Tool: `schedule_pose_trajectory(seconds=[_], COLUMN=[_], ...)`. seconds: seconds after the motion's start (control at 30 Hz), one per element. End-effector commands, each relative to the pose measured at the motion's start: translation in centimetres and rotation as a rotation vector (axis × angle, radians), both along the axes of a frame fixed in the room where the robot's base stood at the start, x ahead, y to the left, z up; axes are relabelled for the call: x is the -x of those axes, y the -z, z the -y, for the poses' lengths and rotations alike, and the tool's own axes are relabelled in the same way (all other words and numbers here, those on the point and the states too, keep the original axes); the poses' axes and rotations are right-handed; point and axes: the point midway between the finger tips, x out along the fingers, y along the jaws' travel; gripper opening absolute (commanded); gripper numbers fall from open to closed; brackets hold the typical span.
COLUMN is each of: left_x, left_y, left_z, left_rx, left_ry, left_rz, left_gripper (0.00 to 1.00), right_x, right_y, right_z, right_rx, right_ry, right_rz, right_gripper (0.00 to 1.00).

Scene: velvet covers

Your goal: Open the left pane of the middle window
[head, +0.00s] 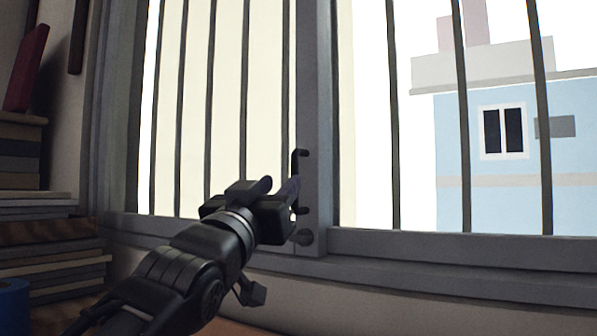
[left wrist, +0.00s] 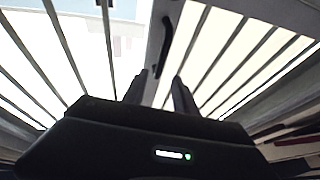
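The window's left pane (head: 228,100) stands behind vertical dark bars and looks shut against the grey middle post (head: 315,110). A dark bracket-shaped handle (head: 297,158) sits on the post's left side; its lower part is partly hidden by my gripper. It also shows in the left wrist view (left wrist: 164,48), ahead of the fingers. My left gripper (head: 282,190) is open beside the lower part of the handle. In the left wrist view its two fingertips (left wrist: 158,88) stand apart; I cannot tell whether they touch the handle. My right gripper is not in view.
The grey sill (head: 440,275) runs along the bottom. Stacked books (head: 40,205) and a red book (head: 27,68) stand at the left. A blue building (head: 480,190) shows outside.

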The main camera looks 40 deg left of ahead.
Motion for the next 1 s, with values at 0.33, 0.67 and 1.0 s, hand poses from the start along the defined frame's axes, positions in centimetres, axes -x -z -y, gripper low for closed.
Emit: schedule_pose_trajectory(seconds=[0.33,0.67,1.0], left_x=[-2.3,-6.3,-6.9], left_y=[-1.2,-3.0,-2.9], left_z=[-0.7,-2.1,-2.2], left_rx=[0.001,0.001,0.000], left_ry=[0.000,-0.002,0.000], left_rz=[-0.003,-0.002,-0.001], left_gripper=[0.34,0.34,0.34], right_x=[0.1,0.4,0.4], right_y=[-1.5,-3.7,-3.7], right_z=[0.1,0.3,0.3], right_rx=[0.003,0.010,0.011], right_ry=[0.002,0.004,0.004], right_rz=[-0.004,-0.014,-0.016], right_gripper=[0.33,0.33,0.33])
